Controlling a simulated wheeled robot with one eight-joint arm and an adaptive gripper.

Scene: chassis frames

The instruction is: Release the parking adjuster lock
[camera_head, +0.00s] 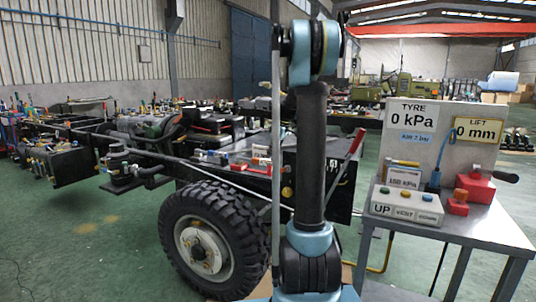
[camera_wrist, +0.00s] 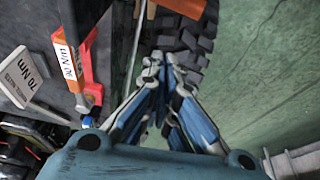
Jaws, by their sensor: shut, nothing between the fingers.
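My gripper (camera_wrist: 160,62) shows in the wrist view with its blue and grey fingers drawn together at the tips, holding nothing. Below the fingertips is the dark tread of a tyre. To their left is a red tool (camera_wrist: 91,58) with an orange "Nm" label (camera_wrist: 68,58) and a blue piece (camera_wrist: 88,122), apart from my fingers. In the head view my arm stands upright in front of the chassis, and my fingers cannot be made out. A red-handled lever (camera_head: 356,143) stands right of my arm. I cannot tell which part is the parking adjuster lock.
The large tyre (camera_head: 210,240) is at the chassis side, left of my arm. A metal table (camera_head: 490,232) at right carries a control box (camera_head: 405,205) with buttons and a sign reading 0 kPa (camera_head: 413,113). Green floor (camera_head: 60,250) is clear at front left.

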